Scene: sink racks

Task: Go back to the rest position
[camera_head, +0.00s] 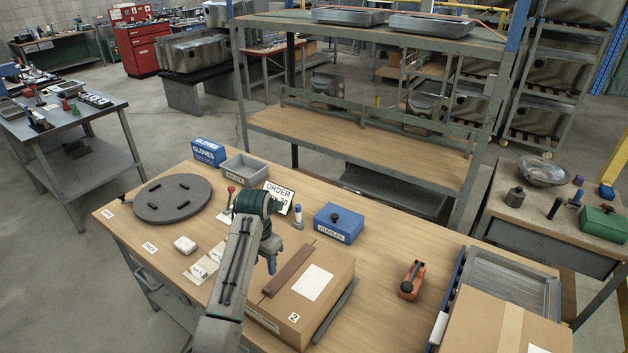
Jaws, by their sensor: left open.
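My left arm reaches up from the bottom of the view over the wooden worktable (386,258). My left gripper (271,262) points down beside the left edge of a closed cardboard box (318,290), and its jaws look empty. A brown strip (288,270) and a white label lie on the box top. I cannot tell whether the gripper touches the box. My right gripper is not in view.
A round dark plate (172,199), a grey bin (243,168), a blue staples box (338,223) and an orange tool (411,281) are on the table. Another carton (490,325) and a metal tray (512,283) fill the right. Shelving (360,140) stands behind.

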